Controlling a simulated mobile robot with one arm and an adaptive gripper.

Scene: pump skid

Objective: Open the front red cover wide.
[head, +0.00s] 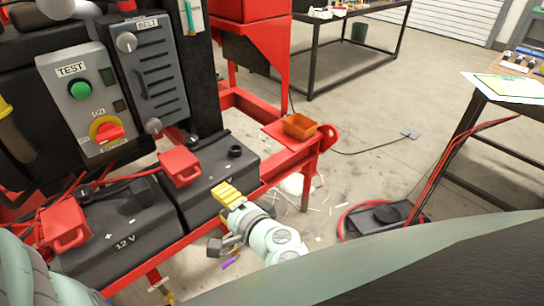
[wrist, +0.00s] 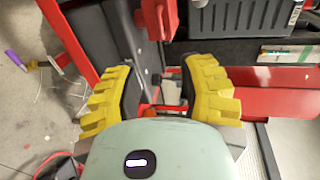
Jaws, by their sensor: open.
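Two red terminal covers sit on the black batteries in the head view. One red cover (head: 180,166) is on the right battery (head: 222,165), and the other (head: 64,226) is on the left battery (head: 125,225), marked 12 V. Both look closed; I cannot tell which is the front one. My gripper (head: 230,193) is at the front edge of the right battery, below and right of its cover, apart from it. In the wrist view my gripper (wrist: 160,95) has its yellow fingers spread with nothing held. A red cover (wrist: 158,18) shows beyond the fingertips, near the top edge.
The red skid frame (head: 255,195) runs along the front of the batteries. A grey TEST box (head: 84,98) and a BELT panel (head: 149,72) stand behind the batteries. Red cables lie around the left cover.

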